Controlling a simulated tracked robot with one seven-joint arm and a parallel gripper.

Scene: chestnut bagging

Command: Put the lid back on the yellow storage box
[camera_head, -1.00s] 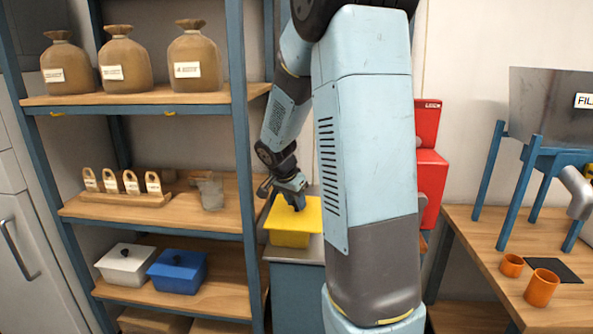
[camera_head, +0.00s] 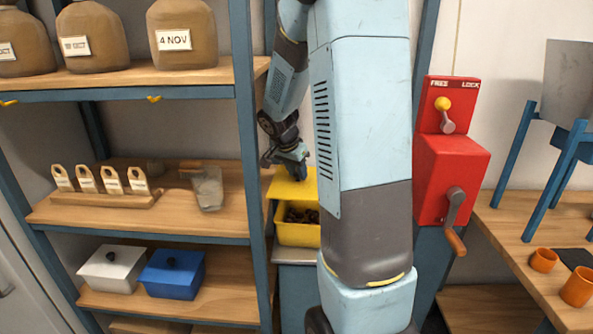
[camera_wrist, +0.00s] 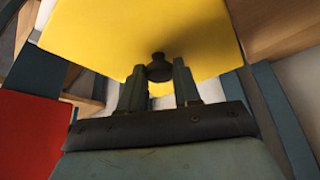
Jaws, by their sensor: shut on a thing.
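The yellow storage box (camera_head: 298,236) stands on a grey stand between the shelf and my arm, partly hidden by my arm. Its top is open at the front, and dark brown things show inside. The yellow lid (camera_head: 292,188) is above and behind this opening, apart from the box's front rim. My gripper (camera_head: 296,166) is over the lid. In the wrist view the lid (camera_wrist: 150,28) fills the upper middle, and my gripper (camera_wrist: 159,72) is shut on its dark knob (camera_wrist: 158,67).
A wooden shelf unit (camera_head: 140,212) at left holds sacks, labelled tags, a glass jar (camera_head: 208,190), a white lidded box (camera_head: 112,268) and a blue lidded box (camera_head: 173,272). A red crank unit (camera_head: 450,180) is right of my arm. A table with orange cups (camera_head: 577,288) stands at right.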

